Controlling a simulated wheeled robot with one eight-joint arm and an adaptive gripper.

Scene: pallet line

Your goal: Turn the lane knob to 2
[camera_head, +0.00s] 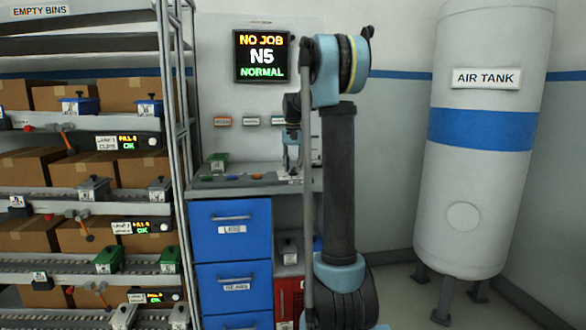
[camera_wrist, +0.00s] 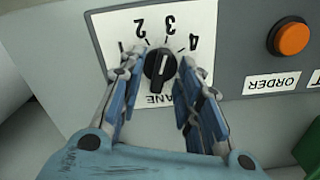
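The lane knob (camera_wrist: 160,66) is black with a white pointer line. It sits on a white plate (camera_wrist: 110,28) with numbers around it and the word LANE, partly hidden, all upside down in the wrist view. The pointer appears to aim up and slightly right, toward the 3; the 2 is at its upper left. My gripper (camera_wrist: 161,62) is open, with one finger on each side of the knob. Whether either finger touches it is not clear.
An orange button (camera_wrist: 292,39) with an ORDER label (camera_wrist: 272,83) is right of the knob on the grey panel. In the head view, a screen (camera_head: 262,57) reads NO JOB, N5, NORMAL. Shelves with cartons (camera_head: 97,236) stand left, an air tank (camera_head: 470,185) right.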

